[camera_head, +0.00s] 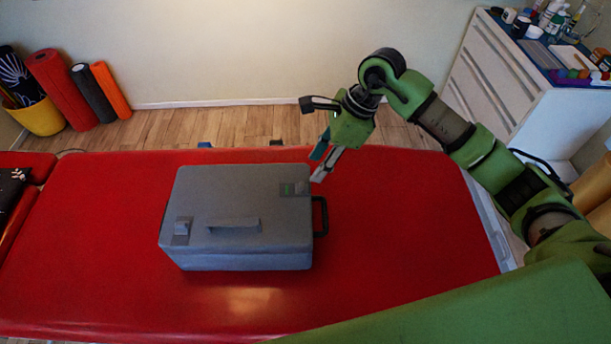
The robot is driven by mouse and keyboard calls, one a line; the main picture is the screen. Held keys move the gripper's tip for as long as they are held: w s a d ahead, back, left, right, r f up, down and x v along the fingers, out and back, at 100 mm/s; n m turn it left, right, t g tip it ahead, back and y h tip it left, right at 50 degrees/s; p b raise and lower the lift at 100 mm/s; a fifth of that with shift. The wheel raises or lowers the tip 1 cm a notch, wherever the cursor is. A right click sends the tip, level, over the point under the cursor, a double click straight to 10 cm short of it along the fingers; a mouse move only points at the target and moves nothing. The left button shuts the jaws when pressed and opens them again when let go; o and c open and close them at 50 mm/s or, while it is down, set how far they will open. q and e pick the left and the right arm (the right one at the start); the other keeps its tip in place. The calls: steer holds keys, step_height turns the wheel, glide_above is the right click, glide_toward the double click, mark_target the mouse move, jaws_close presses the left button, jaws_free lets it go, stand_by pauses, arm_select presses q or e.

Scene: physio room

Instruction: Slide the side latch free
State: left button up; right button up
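A grey case (208,194) lies on the red treatment table (410,230). A grey handle (233,224) is on its top, and a black handle (320,216) stands out from its right side. My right gripper (316,167) is above and just beyond the green-marked plate, pointing down. Its fingers are apart with nothing visible between them. Contact with the case cannot be made out. My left gripper is out of view.
The red table is clear around the case. A white cabinet (495,78) with bottles on top stands at the back right. Foam rollers (66,88) and a yellow bin (38,117) stand by the wall at the left.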

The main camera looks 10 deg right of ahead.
mark_target(303, 185)
steer(key=p+x, duration=0.1)
steer(key=x, duration=0.7)
steer(key=shift+p, duration=0.4)
